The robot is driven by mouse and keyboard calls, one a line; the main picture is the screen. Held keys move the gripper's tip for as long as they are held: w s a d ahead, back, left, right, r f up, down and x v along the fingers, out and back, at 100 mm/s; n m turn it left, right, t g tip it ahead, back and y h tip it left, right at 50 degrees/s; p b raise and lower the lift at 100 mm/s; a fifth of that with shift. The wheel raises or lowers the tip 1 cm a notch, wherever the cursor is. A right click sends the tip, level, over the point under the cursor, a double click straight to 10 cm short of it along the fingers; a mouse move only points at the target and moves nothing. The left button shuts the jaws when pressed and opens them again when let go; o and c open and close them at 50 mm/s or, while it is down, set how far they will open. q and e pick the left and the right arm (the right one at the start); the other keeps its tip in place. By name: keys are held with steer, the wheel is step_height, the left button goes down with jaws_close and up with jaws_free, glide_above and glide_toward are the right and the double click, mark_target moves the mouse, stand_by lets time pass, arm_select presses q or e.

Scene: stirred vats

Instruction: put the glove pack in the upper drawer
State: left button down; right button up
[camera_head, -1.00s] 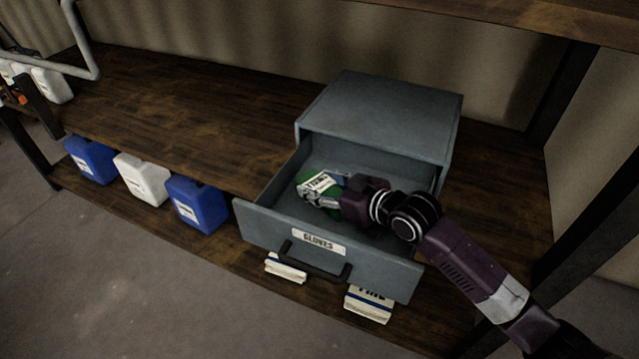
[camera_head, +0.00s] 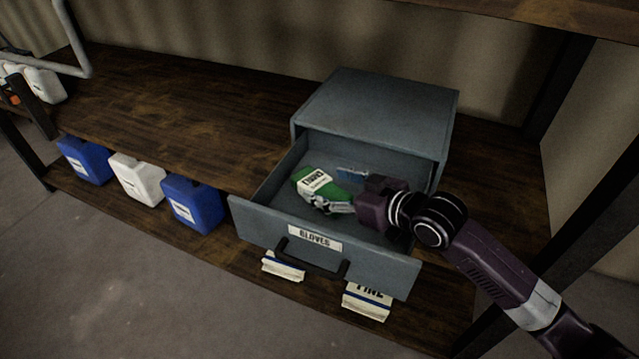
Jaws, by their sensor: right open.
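The grey drawer unit stands on the wooden shelf, and its drawer (camera_head: 263,217), labelled GLOVES, is pulled out. The green glove pack (camera_head: 311,187) with a white label lies inside the drawer, towards its left side. My right gripper (camera_head: 318,206) reaches into the drawer from the right. Its fingers are open right beside the pack's near edge; I cannot tell whether they touch it. A small blue item (camera_head: 352,173) lies in the drawer behind the gripper, partly hidden. My left gripper is not in view.
The grey cabinet body (camera_head: 378,105) is behind the drawer. Blue (camera_head: 192,203) and white (camera_head: 137,178) jugs stand on the lower shelf at left. White packs (camera_head: 367,301) sit below the drawer front. The upper shelf left of the cabinet is clear.

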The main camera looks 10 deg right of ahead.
steer(key=shift+v, duration=1.3)
